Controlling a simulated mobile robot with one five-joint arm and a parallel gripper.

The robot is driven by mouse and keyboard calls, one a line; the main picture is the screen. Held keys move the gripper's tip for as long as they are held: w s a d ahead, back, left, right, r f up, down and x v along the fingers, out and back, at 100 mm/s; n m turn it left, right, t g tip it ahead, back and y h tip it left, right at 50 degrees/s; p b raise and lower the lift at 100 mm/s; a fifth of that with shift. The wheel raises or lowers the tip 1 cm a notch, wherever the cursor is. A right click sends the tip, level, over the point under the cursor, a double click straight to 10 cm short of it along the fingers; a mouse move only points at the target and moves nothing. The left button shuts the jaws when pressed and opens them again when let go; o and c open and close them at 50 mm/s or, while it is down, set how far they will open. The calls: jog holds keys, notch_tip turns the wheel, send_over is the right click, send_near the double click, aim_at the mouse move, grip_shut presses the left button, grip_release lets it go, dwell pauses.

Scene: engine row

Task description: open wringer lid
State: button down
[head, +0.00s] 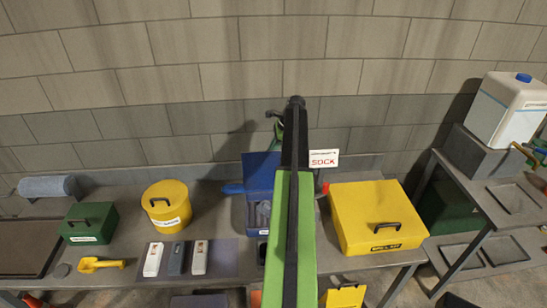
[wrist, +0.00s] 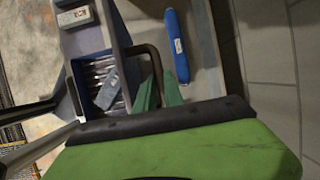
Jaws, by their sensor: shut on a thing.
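A blue box stands on the bench behind my arm, with its blue lid (head: 262,168) raised upright at the back. I take it for the wringer, but its front label is too small to read. The wrist view shows the open blue box (wrist: 72,80) with small grey things inside. A dark loop handle (wrist: 153,58) sits on the lid. My gripper's green fingers (wrist: 160,93) are shut on this handle. In the head view my gripper (head: 278,127) is mostly hidden behind my green arm.
A yellow box (head: 372,210) stands right of the blue box. A yellow drum (head: 166,200) and a green box (head: 90,221) stand left. A blue roll (wrist: 177,45) lies beside the box. A white SOCK sign (head: 324,159) stands behind. A brick wall closes the back.

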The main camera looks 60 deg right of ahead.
jog(key=w+d, duration=0.1)
jog(key=w+d+f+b, duration=0.1)
jog(key=shift+w+d+f, duration=0.1)
jog(key=shift+w+d, duration=0.05)
jog(key=shift+d, duration=0.15)
jog(key=shift+w, duration=0.1)
dwell(0.4)
jog(key=c, duration=1.7)
grip_release()
jog(key=shift+d+f, duration=0.1)
jog(key=shift+d, duration=0.05)
jog(key=shift+o, duration=1.2)
jog(key=shift+w+d+f, duration=0.2)
jog(key=shift+w+f, duration=0.05)
jog(key=shift+w, duration=0.05)
jog(key=shift+s+a, duration=0.1)
jog(key=shift+s, duration=0.05)
jog(key=shift+r, duration=0.2)
